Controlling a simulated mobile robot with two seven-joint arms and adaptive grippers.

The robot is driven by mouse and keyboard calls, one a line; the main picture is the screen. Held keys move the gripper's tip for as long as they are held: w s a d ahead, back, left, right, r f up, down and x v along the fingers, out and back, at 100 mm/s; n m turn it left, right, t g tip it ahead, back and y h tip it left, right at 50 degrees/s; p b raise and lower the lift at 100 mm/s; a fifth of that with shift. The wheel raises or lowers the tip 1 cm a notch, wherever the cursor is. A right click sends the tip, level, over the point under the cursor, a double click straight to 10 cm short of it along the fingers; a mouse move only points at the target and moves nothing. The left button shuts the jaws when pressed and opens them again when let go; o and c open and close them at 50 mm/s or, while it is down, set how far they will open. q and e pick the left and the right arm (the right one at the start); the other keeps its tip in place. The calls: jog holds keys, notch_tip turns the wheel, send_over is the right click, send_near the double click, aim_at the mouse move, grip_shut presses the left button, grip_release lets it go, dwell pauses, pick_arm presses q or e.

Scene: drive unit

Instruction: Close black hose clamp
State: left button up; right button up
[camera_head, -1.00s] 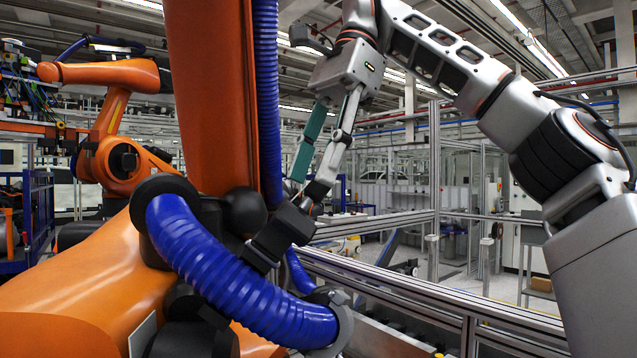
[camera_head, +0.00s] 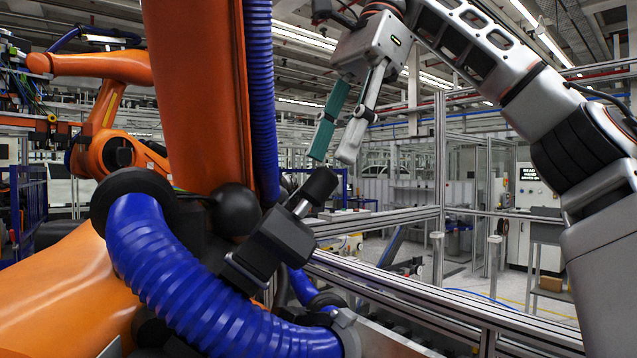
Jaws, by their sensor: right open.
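The black hose clamp (camera_head: 278,240) is a dark block beside the blue corrugated hose (camera_head: 205,285), in the middle of the view. A short silver shaft and a black cylindrical knob (camera_head: 318,187) stick out from its upper right, tilted. I cannot tell whether the clamp is closed. My right gripper (camera_head: 333,154) comes in from the upper right and points down. Its green finger and light grey finger are apart with nothing between them. The fingertips appear just above the knob, with a small gap in the picture. My left gripper is not in view.
A large orange robot arm (camera_head: 195,95) with another blue hose (camera_head: 260,100) rises just left of my right gripper. A black ball-shaped part (camera_head: 236,209) sits beside the clamp. Metal rails (camera_head: 440,300) run across the lower right. The space right of the clamp, above the rails, looks open.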

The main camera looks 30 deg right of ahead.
aim_at(325, 167)
jog(key=shift+x, duration=3.05)
jog(key=shift+w, duration=0.15)
grip_shut()
